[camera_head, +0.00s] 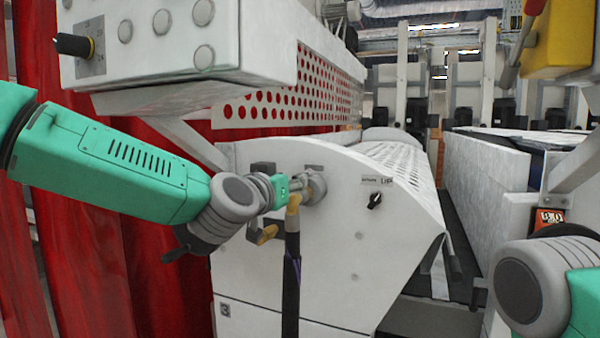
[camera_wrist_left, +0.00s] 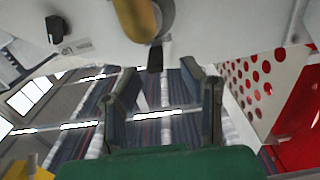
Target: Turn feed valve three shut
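A pipe fitting with a yellow valve handle (camera_head: 293,203) projects from the white machine's end panel, above a dark hose (camera_head: 290,275). A second yellow piece (camera_head: 267,234) sits lower left, partly behind my arm. I cannot tell which is feed valve three. My left gripper (camera_head: 285,188) is at the fitting, its fingers small and partly hidden. In the left wrist view my left gripper (camera_wrist_left: 160,78) is open, its fingers well apart. A yellow handle (camera_wrist_left: 132,18) shows beyond the fingertips, with a dark tip near their gap; contact is unclear. My right gripper is out of view.
A white control box (camera_head: 160,40) overhangs above. Red curtains (camera_head: 150,260) stand behind at left. A walkway gap lies right of the machine.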

